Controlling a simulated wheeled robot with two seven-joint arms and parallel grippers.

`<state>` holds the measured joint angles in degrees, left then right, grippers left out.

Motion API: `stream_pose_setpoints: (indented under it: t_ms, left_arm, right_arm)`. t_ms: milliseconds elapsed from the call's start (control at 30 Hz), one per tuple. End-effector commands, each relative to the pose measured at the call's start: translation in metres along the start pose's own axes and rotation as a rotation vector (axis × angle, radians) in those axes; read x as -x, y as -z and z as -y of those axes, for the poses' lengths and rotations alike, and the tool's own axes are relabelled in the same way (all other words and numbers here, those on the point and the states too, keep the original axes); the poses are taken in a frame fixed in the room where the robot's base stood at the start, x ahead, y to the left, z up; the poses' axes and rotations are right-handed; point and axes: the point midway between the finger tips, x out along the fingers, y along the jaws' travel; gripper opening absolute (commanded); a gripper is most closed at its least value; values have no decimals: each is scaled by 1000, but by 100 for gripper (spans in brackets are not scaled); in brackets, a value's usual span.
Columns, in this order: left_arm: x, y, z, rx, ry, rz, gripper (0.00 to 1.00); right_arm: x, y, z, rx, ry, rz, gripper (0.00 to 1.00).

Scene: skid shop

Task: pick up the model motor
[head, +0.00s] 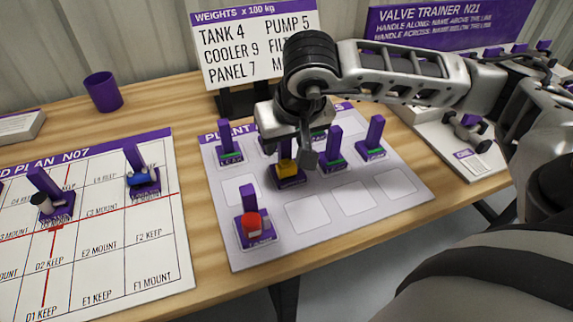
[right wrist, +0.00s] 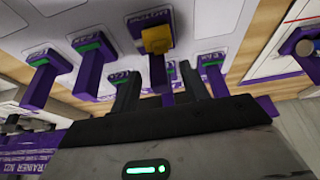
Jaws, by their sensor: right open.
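Several small models with purple upright posts stand on the white plant board (head: 310,240). One has a yellow block (head: 287,168) on a purple base; it also shows in the right wrist view (right wrist: 156,40). Another has a red part (head: 252,222) at the board's near left corner. The labels are too small or covered, so I cannot tell for certain which is the model motor. My left gripper is not in view.
The plan sheet (head: 105,265) at left holds a blue model (head: 143,182) and a grey-white one (head: 45,203). A purple cup (head: 103,92) and a weights sign (head: 254,40) stand behind. The valve trainer (head: 455,25) is at right. The board's front right is bare.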

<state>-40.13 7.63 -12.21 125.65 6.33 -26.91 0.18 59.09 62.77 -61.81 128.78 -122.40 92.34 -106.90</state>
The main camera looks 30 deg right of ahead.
Motion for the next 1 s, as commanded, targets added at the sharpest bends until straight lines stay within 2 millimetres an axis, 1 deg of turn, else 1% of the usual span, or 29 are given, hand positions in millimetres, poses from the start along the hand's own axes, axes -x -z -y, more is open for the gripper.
stream_pose_setpoints:
  t_ms: [33, 133, 233, 333, 533, 567, 600, 700, 1000]
  left_arm:
    - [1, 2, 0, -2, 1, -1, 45]
    - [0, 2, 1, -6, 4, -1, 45]
    - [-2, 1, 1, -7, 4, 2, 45]
    - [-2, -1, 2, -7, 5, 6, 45]
    - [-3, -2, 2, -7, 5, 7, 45]
    - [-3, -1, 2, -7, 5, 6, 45]
    - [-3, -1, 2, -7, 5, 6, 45]
    - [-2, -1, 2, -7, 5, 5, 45]
    - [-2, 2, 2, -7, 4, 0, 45]
  right_arm:
    - [-9, 0, -2, -2, -4, 7, 45]
    - [-25, 0, -3, -2, -3, 6, 45]
    - [-35, 0, -2, -1, -2, 4, 45]
    - [-40, 1, -2, -1, 0, 2, 45]
    - [-40, 1, -2, -1, 0, 1, 45]
    - [-40, 1, -2, -1, 0, 2, 37]
    - [-40, 1, -2, -1, 0, 2, 26]
    - [-40, 1, -2, -1, 0, 2, 0]
    - [-39, 1, -2, -2, 0, 0, 0]
